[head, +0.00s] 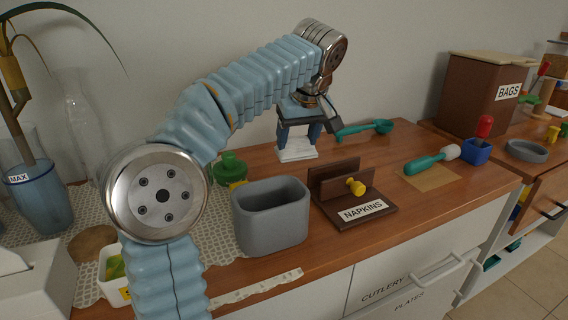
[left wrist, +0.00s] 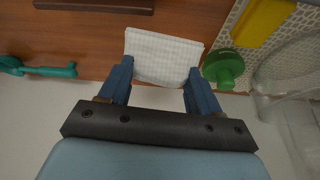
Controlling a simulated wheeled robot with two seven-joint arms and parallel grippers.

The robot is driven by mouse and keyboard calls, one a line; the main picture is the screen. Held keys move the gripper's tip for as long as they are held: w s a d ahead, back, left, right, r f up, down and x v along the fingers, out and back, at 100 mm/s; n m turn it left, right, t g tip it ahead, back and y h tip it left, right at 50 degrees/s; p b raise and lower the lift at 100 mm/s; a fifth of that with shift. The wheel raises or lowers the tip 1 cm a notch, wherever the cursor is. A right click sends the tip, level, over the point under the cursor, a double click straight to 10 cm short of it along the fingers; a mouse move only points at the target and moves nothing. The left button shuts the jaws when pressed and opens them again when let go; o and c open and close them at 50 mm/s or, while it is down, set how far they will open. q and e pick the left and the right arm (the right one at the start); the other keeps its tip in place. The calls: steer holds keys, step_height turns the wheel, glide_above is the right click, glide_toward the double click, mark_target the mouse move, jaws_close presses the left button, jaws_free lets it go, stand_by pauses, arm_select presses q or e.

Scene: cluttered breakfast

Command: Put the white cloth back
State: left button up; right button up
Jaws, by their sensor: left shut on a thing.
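The white cloth (head: 297,150) is a folded, flat piece near the back edge of the wooden counter, behind the napkin holder. My left gripper (head: 299,136) points down and is shut on it; I cannot tell whether the cloth touches the counter. In the left wrist view the cloth (left wrist: 164,56) spans the space between the two blue fingers (left wrist: 160,86). The brown napkin holder (head: 333,181), labelled NAPKINS, stands nearer the front, with a yellow knob on it; I see no cloth in its slot. My right gripper is not in view.
A grey bin (head: 270,216) stands left of the holder. A green lidded thing (head: 229,167) is behind the bin. A teal ladle (head: 367,130) lies right of the gripper. A teal-handled brush (head: 430,161) lies further right. Bare counter shows between cloth and holder.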

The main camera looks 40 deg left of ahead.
mark_target(290, 135)
arm_select(q)
steer(key=a+f, duration=0.2)
steer(key=f, duration=0.1)
steer(key=a+f, duration=0.1)
steer(key=shift+w+a+f, duration=0.35)
steer(key=shift+w, duration=0.05)
steer(key=x, duration=0.3)
steer(key=shift+s+f, duration=0.15)
steer(key=shift+s, duration=0.15)
steer(key=shift+d+f, duration=0.1)
steer(key=shift+f, duration=0.2)
steer(key=o, duration=1.1)
steer(key=shift+f+b, duration=0.1)
steer(key=shift+b, duration=0.2)
steer(key=shift+f+b, duration=0.3)
steer(key=v, duration=0.4)
steer(key=p+v, duration=0.1)
steer(key=v, duration=0.3)
steer(key=w+v, duration=0.1)
steer(key=v, duration=0.4)
steer(key=shift+r, duration=0.1)
steer(key=shift+s+r, duration=0.2)
steer(key=shift+r, duration=0.4)
